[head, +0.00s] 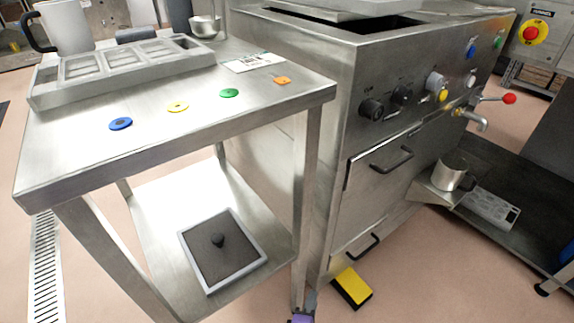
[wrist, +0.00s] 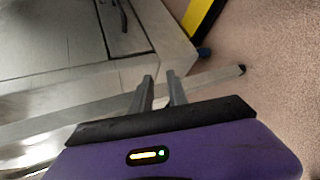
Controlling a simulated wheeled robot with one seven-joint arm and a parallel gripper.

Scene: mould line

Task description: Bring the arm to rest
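My gripper (wrist: 160,77) shows in the wrist view, with two dark fingers a little apart and nothing between them. Its purple body fills the bottom of that view. In the head view a small purple part of my gripper (head: 302,318) shows at the bottom edge, low by the front leg of the steel table. Most of my arm is out of view.
The steel table (head: 75,160) bears a mould tray (head: 125,85) and coloured discs. Open floor (head: 440,285) lies right of the pedal.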

